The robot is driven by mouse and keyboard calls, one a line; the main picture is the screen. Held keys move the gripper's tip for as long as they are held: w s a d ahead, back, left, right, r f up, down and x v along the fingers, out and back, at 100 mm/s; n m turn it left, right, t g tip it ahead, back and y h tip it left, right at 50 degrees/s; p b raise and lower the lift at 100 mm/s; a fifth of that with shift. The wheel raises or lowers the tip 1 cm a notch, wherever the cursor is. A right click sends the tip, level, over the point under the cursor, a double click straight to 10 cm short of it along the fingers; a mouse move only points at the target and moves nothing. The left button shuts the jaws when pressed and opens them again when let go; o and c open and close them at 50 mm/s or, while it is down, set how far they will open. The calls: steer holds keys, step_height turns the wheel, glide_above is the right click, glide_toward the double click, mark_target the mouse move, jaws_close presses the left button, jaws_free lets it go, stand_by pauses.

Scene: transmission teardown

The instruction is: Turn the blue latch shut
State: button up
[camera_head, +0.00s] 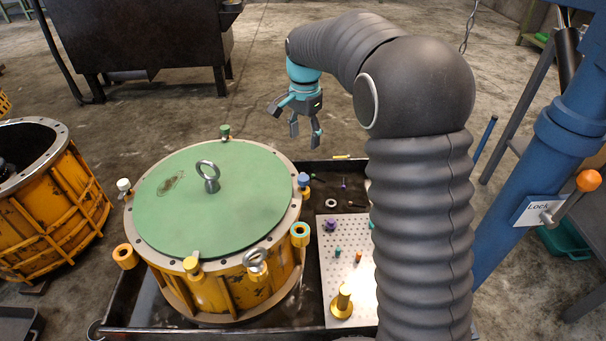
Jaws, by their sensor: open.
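The blue latch (303,181) is a small blue-topped piece at the right rim of the yellow transmission housing (212,290). The housing has a round green lid (212,205) with a metal lifting eye (208,172) at its middle. Other latches sit around the rim: green (225,131) at the back, white (124,185) at the left, yellow (192,265) at the front. My gripper (300,138) is open and empty, fingers pointing down, in the air above and behind the blue latch, apart from it. How far the blue latch is turned is too small to tell.
The housing stands in a dark tray (150,332). A perforated plate (345,262) with small pegs and a yellow part (342,302) lies at the right. Another yellow housing (55,205) is at left.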

mark_target(303, 177)
steer(key=f, duration=0.7)
steer(key=f+b, duration=0.1)
steer(key=f, duration=0.6)
steer(key=shift+w+a+f, duration=0.15)
steer(key=shift+w, duration=0.05)
jaws_close()
